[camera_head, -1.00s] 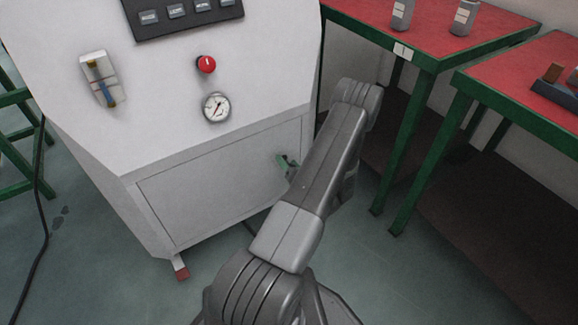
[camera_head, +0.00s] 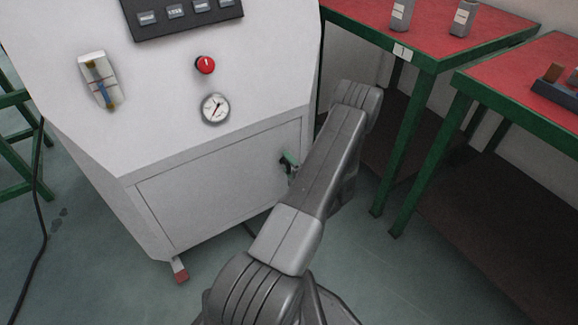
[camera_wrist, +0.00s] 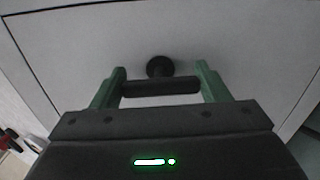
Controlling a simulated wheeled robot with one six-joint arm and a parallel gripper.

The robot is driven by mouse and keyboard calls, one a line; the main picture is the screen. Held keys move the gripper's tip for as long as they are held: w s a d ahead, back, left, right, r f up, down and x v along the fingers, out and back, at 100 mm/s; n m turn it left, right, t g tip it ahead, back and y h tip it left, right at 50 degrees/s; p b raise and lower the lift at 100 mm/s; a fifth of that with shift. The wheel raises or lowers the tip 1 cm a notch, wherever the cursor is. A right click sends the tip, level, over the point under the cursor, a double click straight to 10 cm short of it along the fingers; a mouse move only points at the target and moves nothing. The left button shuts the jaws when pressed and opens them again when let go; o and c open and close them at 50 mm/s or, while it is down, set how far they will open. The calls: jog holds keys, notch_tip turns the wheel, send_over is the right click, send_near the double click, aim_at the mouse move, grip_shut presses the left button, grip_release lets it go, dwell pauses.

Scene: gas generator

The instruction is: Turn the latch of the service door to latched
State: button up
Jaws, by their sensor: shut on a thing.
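The service door (camera_head: 205,195) is the grey lower panel of the white generator cabinet, and it lies flush in its frame. The latch is a black bar (camera_wrist: 160,88) on a round black knob (camera_wrist: 160,66) on the door, seen in the wrist view. My gripper (camera_wrist: 159,80) is shut on the latch bar, with a green finger at each end. The bar lies nearly level in that view. In the head view, my gripper (camera_head: 289,160) shows only as a bit of green finger at the door's right side. My arm hides most of it, and the latch is not clear there.
The sloped panel above carries a red button (camera_head: 205,65), a dial gauge (camera_head: 215,108) and a sight glass (camera_head: 100,80). Green-framed tables with red tops (camera_head: 440,45) stand close at right. A black cable (camera_head: 38,215) lies on the floor at left.

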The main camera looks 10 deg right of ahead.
jog(key=shift+m, duration=0.3)
jog(key=o, duration=1.4)
jog(key=shift+s+d, duration=0.1)
jog(key=p+v, duration=0.2)
jog(key=v, duration=1.1)
jog(key=shift+s+p, duration=0.3)
jog(key=b+x, duration=0.2)
jog(key=x, duration=1.1)
jog(key=shift+w+b, duration=0.3)
jog(key=shift+w, duration=0.1)
